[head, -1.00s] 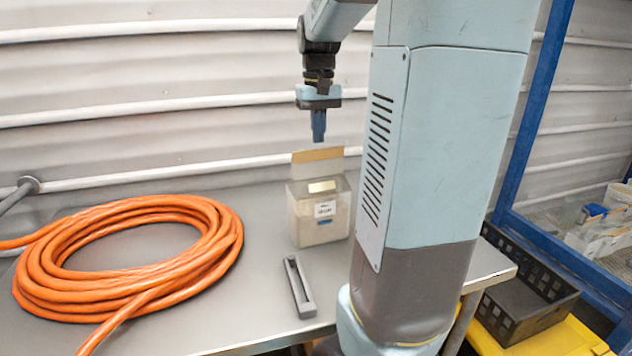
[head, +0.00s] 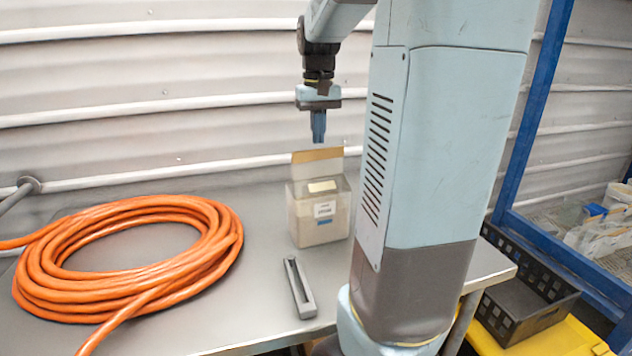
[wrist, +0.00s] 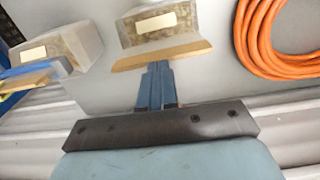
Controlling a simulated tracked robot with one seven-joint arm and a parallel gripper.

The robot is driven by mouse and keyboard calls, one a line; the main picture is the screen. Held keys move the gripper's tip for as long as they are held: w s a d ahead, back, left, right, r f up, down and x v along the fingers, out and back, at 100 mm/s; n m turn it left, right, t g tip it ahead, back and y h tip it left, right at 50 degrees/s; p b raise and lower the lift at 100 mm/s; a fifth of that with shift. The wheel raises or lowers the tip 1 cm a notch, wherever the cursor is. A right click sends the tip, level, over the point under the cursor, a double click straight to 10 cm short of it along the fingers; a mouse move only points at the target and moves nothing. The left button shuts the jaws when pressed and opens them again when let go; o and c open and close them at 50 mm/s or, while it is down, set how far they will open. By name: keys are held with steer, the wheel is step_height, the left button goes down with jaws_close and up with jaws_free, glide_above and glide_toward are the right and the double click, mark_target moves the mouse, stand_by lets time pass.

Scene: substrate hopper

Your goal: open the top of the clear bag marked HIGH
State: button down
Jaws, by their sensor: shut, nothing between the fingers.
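In the head view a clear bag (head: 318,218) with pale contents stands upright on the bench beside my column. A small label is on its front; its writing is too small to read, so I cannot tell whether it says HIGH. A tan strip (head: 318,155) runs along its raised top edge. My gripper (head: 318,138) points down just above that strip, shut and empty. In the wrist view the fingers (wrist: 157,68) are together, close to the tan strip (wrist: 160,54) of a bag (wrist: 155,22). A second bag (wrist: 62,40) with a blue and tan top stands left of it.
An orange hose coil (head: 130,258) fills the bench's left side. A grey slotted bar (head: 299,288) lies in front of the bag. A black crate (head: 528,290) and a blue frame (head: 530,115) stand at the right. The bench (head: 262,290) is bare around the bar.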

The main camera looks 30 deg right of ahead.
steer(key=shift+f, duration=0.65)
stand_by(0.4)
steer(key=shift+r, duration=0.25)
steer(key=shift+w, duration=0.1)
stand_by(0.5)
steer(key=shift+w+d, duration=0.15)
steer(key=shift+w, duration=0.5)
steer(key=shift+w+d, duration=0.15)
steer(key=shift+w, duration=0.5)
steer(key=shift+f, duration=0.65)
steer(key=shift+s, duration=0.1)
